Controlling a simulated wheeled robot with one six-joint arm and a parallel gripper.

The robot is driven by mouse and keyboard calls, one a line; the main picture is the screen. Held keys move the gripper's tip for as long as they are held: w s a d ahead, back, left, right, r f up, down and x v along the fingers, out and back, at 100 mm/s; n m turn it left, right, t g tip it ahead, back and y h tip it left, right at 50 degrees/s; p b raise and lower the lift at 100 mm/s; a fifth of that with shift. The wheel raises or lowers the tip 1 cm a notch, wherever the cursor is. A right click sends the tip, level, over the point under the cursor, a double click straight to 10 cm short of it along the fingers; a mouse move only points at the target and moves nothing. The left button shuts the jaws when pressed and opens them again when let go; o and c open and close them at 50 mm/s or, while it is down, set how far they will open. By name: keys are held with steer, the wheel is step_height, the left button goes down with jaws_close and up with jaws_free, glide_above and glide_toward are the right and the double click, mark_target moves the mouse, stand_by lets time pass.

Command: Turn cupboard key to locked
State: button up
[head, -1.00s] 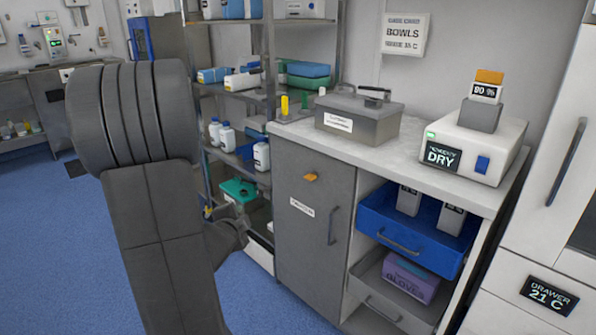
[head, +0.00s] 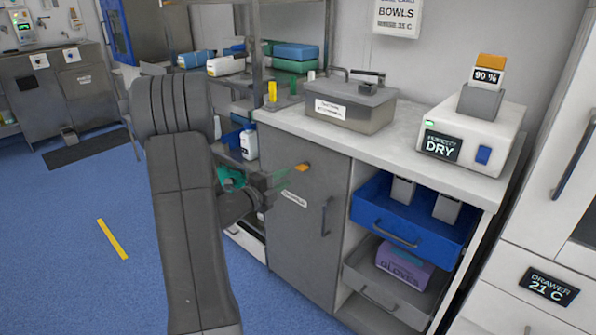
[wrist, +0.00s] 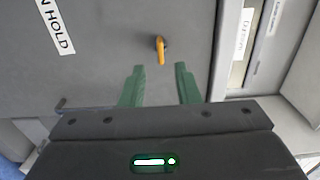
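The orange cupboard key (head: 301,167) sticks out of the upper part of the grey cupboard door (head: 305,240). In the wrist view the key (wrist: 160,48) is above and between my two green fingertips. My gripper (head: 284,176) is just left of the key in the head view, with its fingers pointing at it. In the wrist view my gripper (wrist: 160,72) is open and empty, fingers apart. The fingers appear short of the key, not around it. The door is closed, with a white label and a grey handle (head: 326,216).
The counter (head: 400,148) above the door carries a grey lidded box (head: 352,108) and a white humidity device (head: 470,140). A blue drawer (head: 408,228) stands out right of the door. Shelves with bottles stand at left; blue floor is free further left.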

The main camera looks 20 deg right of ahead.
mark_target(299, 170)
steer(key=x, duration=0.7)
jaws_close()
